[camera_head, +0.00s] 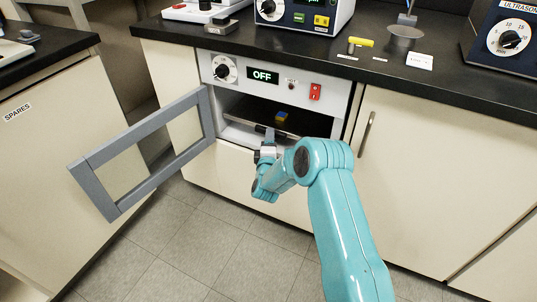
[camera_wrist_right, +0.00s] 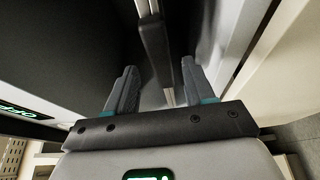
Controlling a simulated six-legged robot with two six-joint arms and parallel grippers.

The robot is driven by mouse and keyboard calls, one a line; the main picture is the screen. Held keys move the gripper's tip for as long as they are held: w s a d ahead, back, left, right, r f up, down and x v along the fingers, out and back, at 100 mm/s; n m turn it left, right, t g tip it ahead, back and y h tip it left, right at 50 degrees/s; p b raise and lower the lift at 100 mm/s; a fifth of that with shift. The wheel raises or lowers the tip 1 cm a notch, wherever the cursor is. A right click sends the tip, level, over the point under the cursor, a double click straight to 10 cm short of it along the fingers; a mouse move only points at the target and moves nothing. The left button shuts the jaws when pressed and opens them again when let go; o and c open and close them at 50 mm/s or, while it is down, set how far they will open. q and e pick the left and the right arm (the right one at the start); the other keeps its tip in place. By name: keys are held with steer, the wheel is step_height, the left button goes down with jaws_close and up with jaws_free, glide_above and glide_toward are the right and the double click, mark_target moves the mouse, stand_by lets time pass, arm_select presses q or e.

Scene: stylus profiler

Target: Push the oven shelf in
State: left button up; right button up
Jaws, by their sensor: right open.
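The oven (camera_head: 284,82) is built in under the counter, and its display reads OFF. Its grey-framed door (camera_head: 140,150) stands open, swung out to the left. The oven shelf (camera_head: 262,128) shows as a dark, thin plate with its front edge near the opening. My right gripper (camera_head: 268,138) is at the front of the shelf. In the right wrist view the two fingers (camera_wrist_right: 158,85) are apart, with a dark bar (camera_wrist_right: 155,45) ahead between them. Contact cannot be told. My left gripper is out of view.
A cabinet marked SPARES (camera_head: 50,120) stands at the left. The tiled floor (camera_head: 190,245) in front is clear.

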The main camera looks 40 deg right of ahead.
steer(key=p+v, duration=0.1)
steer(key=v, duration=0.8)
steer(key=shift+s+a+p, duration=0.2)
steer(key=shift+p, duration=0.1)
steer(key=shift+r, duration=0.1)
